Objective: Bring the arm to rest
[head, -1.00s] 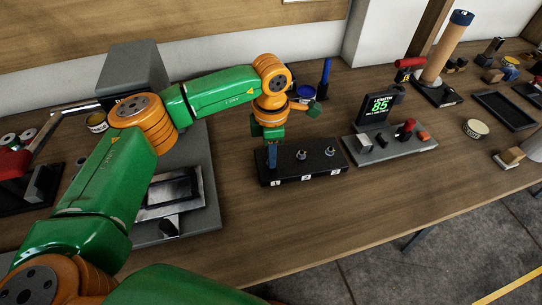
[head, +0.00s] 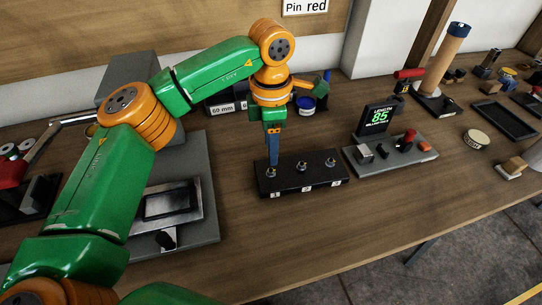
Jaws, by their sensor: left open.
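My left arm, green and orange, comes in from the left and reaches over the bench. My left gripper (head: 273,160) points down, with its blue fingers just above the left end of a black block (head: 300,186). The block has several numbered positions, each with a small metal pin or fitting. The leftmost fitting (head: 271,173), by label 1, is right under the fingertips. I cannot tell whether the fingertips touch it. The gripper is open. My right gripper is not in view.
A grey machine (head: 205,205) lies under my arm on the left. Behind the gripper are a blue-labelled tin (head: 306,104) and a "60 mm" box (head: 228,107). Bare wooden bench (head: 320,230) lies in front.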

